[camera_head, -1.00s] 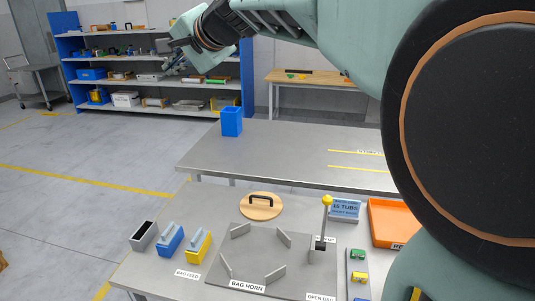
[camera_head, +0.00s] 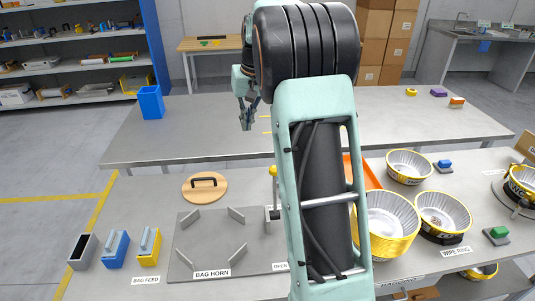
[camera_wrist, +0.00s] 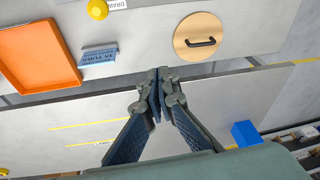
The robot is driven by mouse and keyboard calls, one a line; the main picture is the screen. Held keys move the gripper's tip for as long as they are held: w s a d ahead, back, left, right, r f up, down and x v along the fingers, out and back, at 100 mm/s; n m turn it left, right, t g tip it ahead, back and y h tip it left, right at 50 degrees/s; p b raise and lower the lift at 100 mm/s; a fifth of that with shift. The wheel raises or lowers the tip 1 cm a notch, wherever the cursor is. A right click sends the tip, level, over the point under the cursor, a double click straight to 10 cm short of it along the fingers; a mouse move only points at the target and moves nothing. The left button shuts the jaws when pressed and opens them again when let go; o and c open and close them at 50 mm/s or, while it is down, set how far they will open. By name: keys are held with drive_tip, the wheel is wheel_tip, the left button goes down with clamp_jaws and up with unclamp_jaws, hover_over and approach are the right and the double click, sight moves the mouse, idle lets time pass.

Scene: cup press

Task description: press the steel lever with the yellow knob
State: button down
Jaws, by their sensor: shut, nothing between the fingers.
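The steel lever (camera_head: 275,193) stands upright at the right edge of the grey bag horn plate (camera_head: 190,267), with the yellow knob (camera_head: 272,170) on top. My arm partly hides the lever's base from the head view. The knob also shows at the top left of the wrist view (camera_wrist: 97,9), seen from above. My gripper (camera_head: 246,122) is shut and empty, pointing down. It appears above the rear table, beyond the knob and higher. In the wrist view the fingertips (camera_wrist: 160,76) meet, well apart from the knob.
A round wooden lid (camera_head: 191,194) with a black handle lies behind the plate. An orange tray (camera_wrist: 38,57) and a blue sign (camera_wrist: 98,56) are near the lever. Ribbed tubs (camera_head: 387,222) stand at right. A blue bin (camera_head: 151,102) stands on the rear table.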

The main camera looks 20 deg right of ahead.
drive_tip(key=s+d+f+g, duration=0.1)
drive_tip(key=s+d+f, duration=0.1)
drive_tip(key=d, duration=0.4)
drive_tip(key=shift+s+d+f+g, duration=0.2)
drive_tip(key=shift+d+f+g, duration=0.1)
drive_tip(key=shift+f, duration=0.4)
wheel_tip(320, 180, down, 9)
drive_tip(key=s+p, duration=0.1)
drive_tip(key=s, duration=0.1)
drive_tip(key=shift+s+a, duration=0.2)
drive_tip(key=shift+a, duration=0.15)
drive_tip(key=shift+f, duration=0.1)
